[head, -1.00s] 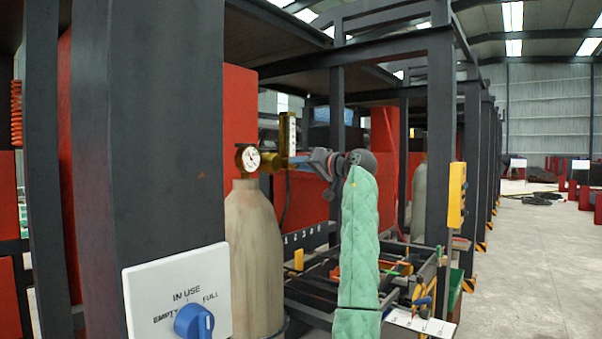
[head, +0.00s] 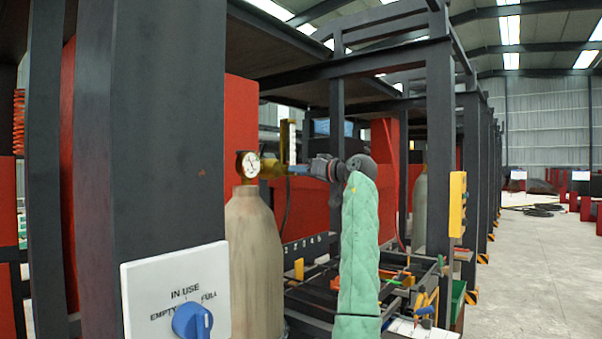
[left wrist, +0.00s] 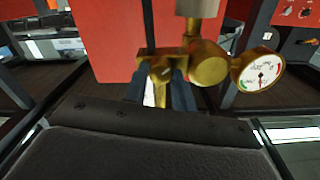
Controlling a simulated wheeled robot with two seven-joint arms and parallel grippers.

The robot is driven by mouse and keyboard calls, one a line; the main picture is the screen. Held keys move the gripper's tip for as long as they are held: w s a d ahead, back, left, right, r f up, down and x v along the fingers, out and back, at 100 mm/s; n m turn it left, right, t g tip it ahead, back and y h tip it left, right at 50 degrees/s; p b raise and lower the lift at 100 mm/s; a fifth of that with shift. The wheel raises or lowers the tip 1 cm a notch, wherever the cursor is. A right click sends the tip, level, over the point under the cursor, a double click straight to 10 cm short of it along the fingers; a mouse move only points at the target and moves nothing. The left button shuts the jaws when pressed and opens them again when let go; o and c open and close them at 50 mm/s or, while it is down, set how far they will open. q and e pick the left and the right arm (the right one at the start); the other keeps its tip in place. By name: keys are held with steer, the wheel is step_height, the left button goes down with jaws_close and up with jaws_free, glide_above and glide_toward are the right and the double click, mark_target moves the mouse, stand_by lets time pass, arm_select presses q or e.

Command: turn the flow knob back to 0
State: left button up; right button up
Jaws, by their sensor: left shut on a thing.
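The brass regulator sits on top of a tan gas cylinder (head: 252,255). It carries a round white gauge (head: 248,164) and an upright flow tube (head: 292,142). My left gripper (head: 294,169) reaches in from the right at the regulator, just below the flow tube. In the left wrist view, the two bluish fingers are shut on the brass flow knob (left wrist: 160,68), one on each side. The gauge (left wrist: 262,70) is to the right of the fingers there. The knob's marks and setting cannot be read. My right gripper is not in view.
A dark post (head: 165,130) stands at the left, with a white sign (head: 210,270) and a blue selector knob (head: 192,320) on it. A tool tray (head: 310,290) lies behind my sleeved arm. A yellow box (head: 457,195) hangs on another post. Open floor (head: 530,270) is at the right.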

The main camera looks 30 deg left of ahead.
arm_select(q)
steer(key=shift+f, duration=0.15)
steer(key=o, duration=1)
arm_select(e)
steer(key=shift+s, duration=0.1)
arm_select(q)
steer(key=d+b, duration=0.1)
steer(key=d, duration=0.6)
steer(key=shift+s+d, duration=0.25)
steer(key=shift+d, duration=0.1)
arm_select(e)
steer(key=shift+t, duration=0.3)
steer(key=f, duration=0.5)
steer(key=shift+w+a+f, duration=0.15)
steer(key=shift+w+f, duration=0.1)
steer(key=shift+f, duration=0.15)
